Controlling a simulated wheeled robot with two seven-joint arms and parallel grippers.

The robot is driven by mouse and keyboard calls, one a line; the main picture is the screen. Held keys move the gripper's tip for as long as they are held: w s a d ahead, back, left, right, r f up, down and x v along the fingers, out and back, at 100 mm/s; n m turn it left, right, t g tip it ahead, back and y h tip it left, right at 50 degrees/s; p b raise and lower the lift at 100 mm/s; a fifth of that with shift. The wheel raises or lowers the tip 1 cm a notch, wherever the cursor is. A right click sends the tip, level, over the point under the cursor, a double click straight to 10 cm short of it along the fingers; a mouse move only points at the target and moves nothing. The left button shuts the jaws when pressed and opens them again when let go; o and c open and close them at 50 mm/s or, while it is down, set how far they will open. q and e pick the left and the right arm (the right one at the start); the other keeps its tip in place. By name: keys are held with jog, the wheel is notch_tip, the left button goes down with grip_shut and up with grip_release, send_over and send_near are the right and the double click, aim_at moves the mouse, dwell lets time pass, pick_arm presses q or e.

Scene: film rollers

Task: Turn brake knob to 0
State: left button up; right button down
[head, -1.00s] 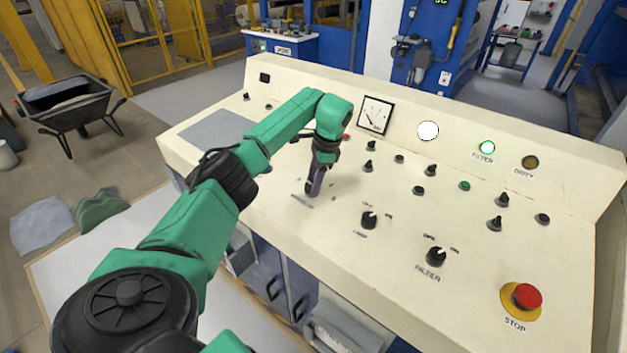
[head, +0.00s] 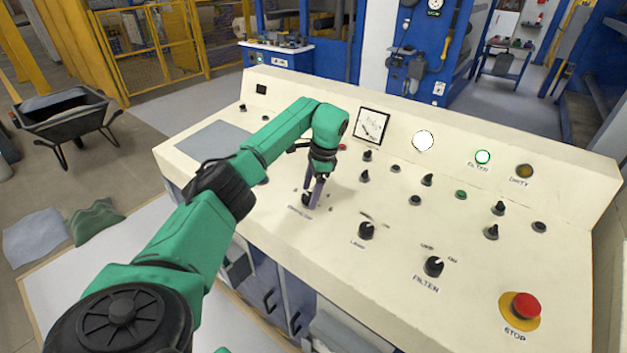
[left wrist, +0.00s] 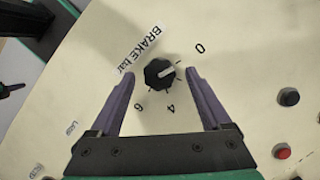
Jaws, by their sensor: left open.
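The brake knob (left wrist: 159,73) is a black round knob with a pale pointer mark, next to the label BRAKE bar (left wrist: 140,47) and the figures 0, 4 and 6. Its pointer is turned toward the side of the 0, short of the figure. In the left wrist view my left gripper (left wrist: 157,76) is open, with one purple finger on each side of the knob and gaps visible. In the head view the left gripper (head: 313,198) points down at the panel, and the knob (head: 306,199) shows partly behind its fingers. My right gripper is not in view.
The cream control panel (head: 330,245) carries several other knobs and buttons. The lamp knob (head: 366,230), the filter knob (head: 433,266) and the red stop button (head: 526,306) lie to the right. A gauge (head: 371,124) is on the raised back. A wheelbarrow (head: 65,118) stands at left.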

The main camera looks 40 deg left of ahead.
pick_arm(q)
jog(key=p+v, duration=0.1)
jog(key=v, duration=1.3)
jog(key=shift+w+r, duration=0.1)
